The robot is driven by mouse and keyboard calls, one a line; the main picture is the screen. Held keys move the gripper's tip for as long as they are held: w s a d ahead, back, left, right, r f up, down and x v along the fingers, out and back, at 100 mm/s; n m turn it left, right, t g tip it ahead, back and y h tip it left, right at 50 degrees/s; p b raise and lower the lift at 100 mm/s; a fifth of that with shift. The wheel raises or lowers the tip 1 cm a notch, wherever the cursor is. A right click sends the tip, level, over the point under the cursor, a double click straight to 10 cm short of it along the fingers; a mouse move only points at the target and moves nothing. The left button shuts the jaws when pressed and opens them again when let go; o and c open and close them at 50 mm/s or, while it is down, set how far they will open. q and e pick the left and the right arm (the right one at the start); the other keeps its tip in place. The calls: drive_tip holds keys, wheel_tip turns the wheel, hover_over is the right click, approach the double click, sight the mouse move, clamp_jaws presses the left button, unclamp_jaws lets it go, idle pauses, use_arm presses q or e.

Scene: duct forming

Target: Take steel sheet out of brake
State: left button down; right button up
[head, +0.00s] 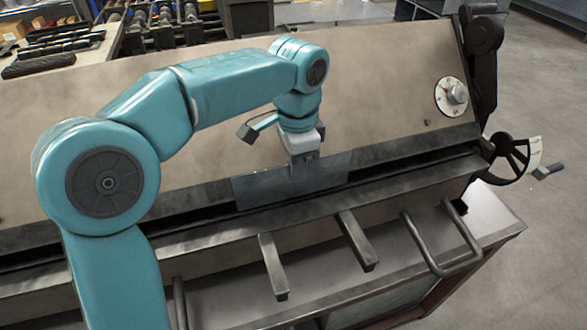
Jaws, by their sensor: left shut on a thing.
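The steel sheet (327,171) is a thin, shiny grey rectangle standing tilted at the slot of the brake (390,95), near the middle of the machine. Its lower edge lies along the dark slot; I cannot tell whether it is still inside. My left gripper (303,168) comes down from above and is shut on the upper middle part of the sheet. The gripper covers a small part of the sheet. My right gripper is not in view.
Two support bars (358,241) and a bent handle (440,245) stick out from the brake's front. A dial (452,96) and an angle wheel (512,157) are at its right end. A bench with tools (60,45) stands behind at the left. Open floor lies at the right.

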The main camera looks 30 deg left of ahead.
use_arm(q)
wheel_tip(320, 180, up, 2)
drive_tip(key=shift+r, duration=0.25)
drive_tip(key=s+d+b, duration=0.4)
drive_tip(key=s+d, duration=0.8)
drive_tip(key=d, duration=0.1)
drive_tip(key=shift+d+r+b, duration=0.25)
drive_tip(key=shift+b, duration=0.15)
drive_tip(key=shift+w+a, duration=0.15)
drive_tip(key=shift+a, duration=0.15)
